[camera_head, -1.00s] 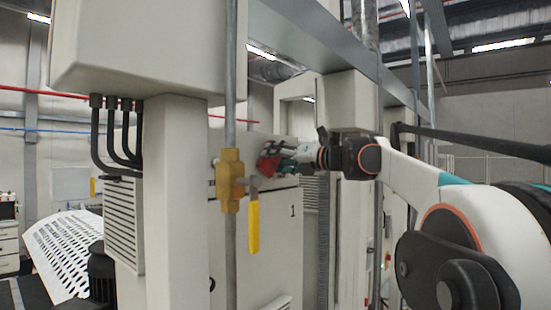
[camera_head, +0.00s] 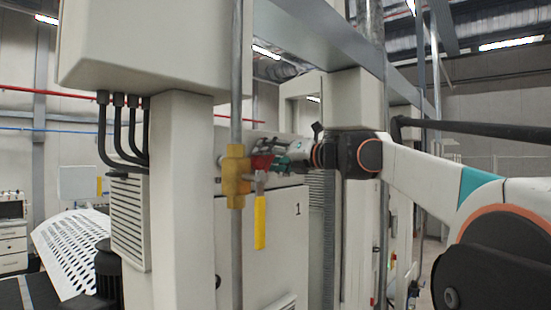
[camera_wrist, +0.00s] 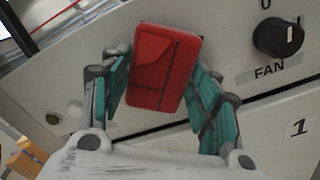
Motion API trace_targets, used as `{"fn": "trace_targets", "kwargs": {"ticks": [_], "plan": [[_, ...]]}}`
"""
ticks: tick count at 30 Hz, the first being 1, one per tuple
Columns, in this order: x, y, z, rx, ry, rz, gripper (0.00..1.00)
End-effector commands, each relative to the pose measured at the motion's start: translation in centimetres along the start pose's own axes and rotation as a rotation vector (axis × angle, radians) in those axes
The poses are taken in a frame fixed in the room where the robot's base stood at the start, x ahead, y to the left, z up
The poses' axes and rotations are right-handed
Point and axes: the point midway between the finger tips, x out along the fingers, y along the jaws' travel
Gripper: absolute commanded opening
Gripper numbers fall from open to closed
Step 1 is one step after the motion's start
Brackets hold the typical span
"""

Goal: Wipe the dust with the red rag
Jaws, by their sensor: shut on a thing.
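The red rag (camera_wrist: 165,68) shows as a folded red block between the teal fingers of my gripper (camera_wrist: 158,88) in the wrist view. My gripper is shut on it and holds it close against the pale cabinet panel (camera_wrist: 225,50); I cannot tell whether it touches. In the head view the rag (camera_head: 260,162) is a small red patch at the tip of my gripper (camera_head: 272,158), just right of the yellow valve. I cannot make out any dust on the panel; the surface behind the rag is hidden.
A yellow brass valve (camera_head: 236,178) with a yellow handle (camera_head: 260,222) sits on a vertical pipe (camera_head: 237,90), close in front of the rag. A black FAN knob (camera_wrist: 278,36) sticks out of the panel. A cabinet door marked 1 (camera_head: 280,255) lies below.

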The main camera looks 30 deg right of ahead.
Motion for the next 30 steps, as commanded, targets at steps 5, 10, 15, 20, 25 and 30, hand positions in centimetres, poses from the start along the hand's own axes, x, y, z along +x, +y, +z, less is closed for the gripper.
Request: {"fn": "trace_targets", "kwargs": {"ticks": [5,10,15,20,25,30], "plan": [[-0.1,1.2,-0.9,0.0,0.001,0.001,0.37],[-0.1,1.5,-1.1,0.0,0.0,0.0,0.37],[-0.1,1.5,-1.1,0.0,0.0,0.0,0.37],[-0.6,1.4,-1.1,0.0,-0.001,-0.001,0.37],[-1.9,1.4,-1.1,0.0,-0.001,-0.002,0.37],[-3.5,1.4,-1.1,0.0,-0.001,-0.002,0.37]]}}
